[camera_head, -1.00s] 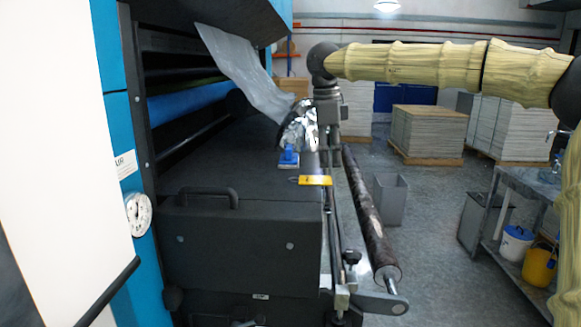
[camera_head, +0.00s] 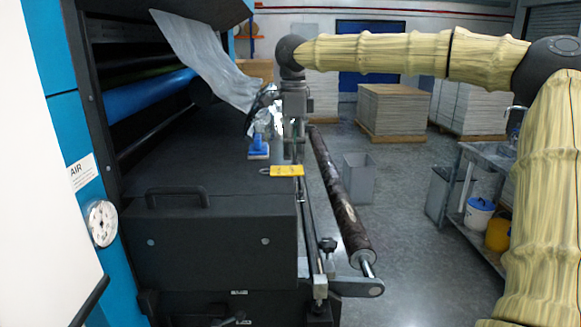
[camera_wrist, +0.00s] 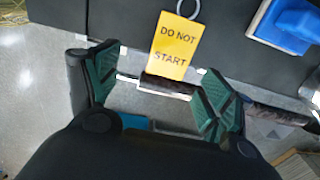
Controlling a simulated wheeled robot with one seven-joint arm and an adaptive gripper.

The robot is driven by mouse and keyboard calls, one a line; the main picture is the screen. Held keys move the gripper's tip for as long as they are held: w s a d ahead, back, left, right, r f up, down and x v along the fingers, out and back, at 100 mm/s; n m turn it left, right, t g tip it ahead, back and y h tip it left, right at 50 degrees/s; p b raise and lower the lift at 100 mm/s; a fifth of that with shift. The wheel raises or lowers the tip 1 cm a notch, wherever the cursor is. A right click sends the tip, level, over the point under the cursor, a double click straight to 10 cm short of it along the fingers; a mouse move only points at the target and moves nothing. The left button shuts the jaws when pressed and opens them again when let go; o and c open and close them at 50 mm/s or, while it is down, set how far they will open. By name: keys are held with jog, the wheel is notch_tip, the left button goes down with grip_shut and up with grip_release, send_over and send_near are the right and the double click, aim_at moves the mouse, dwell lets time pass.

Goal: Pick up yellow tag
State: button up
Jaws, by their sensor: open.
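The yellow tag (camera_head: 286,171) lies near the right edge of the black machine top in the head view. In the wrist view the tag (camera_wrist: 174,46) reads "DO NOT START" and has a metal ring (camera_wrist: 188,8) at its far end. Its near end reaches the edge of the black surface. My gripper (camera_wrist: 155,86) is open, its two green-padded fingers apart, with the tag ahead of and between them, not touching. In the head view my gripper (camera_head: 294,150) hangs just behind the tag; its fingertips are hard to make out.
A blue-handled tool (camera_head: 258,147) lies on the machine top (camera_head: 190,165), close to the tag; it also shows in the wrist view (camera_wrist: 290,22). A long dark roller (camera_head: 335,195) runs beside the machine. A grey bin (camera_head: 358,179) stands on the floor, which is otherwise fairly open.

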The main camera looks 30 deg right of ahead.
aim_at(289, 170)
jog(key=w+f, duration=0.2)
jog(key=w+f+p, duration=0.1)
jog(key=w+f, duration=0.1)
jog(key=f, duration=0.1)
jog(key=shift+w+f, duration=0.25)
jog(key=shift+f, duration=0.05)
jog(key=shift+s+f, duration=0.15)
jog(key=shift+s, duration=0.1)
jog(key=s, duration=0.2)
jog(key=s+r, duration=0.1)
jog(key=shift+s+r, duration=0.2)
jog(key=shift+s, duration=0.2)
jog(key=shift+s+d+r, duration=0.15)
jog(key=shift+s, duration=0.05)
jog(key=shift+c, duration=1.4)
jog(key=w, duration=0.1)
jog(key=f, duration=0.1)
jog(key=w, duration=0.1)
jog(key=shift+w+a+f, duration=0.2)
jog(key=shift+w+f, duration=0.05)
jog(key=shift+w, duration=0.1)
jog(key=c, duration=0.7)
jog(key=shift+w+a, duration=0.15)
jog(key=shift+c, duration=0.6)
jog(key=shift+s+r, duration=0.15)
jog(key=shift+s, duration=0.45)
jog(key=shift+c, duration=0.4)
jog(key=shift+w+d, duration=0.1)
jog(key=shift+d, duration=0.1)
jog(key=shift+c, duration=0.2)
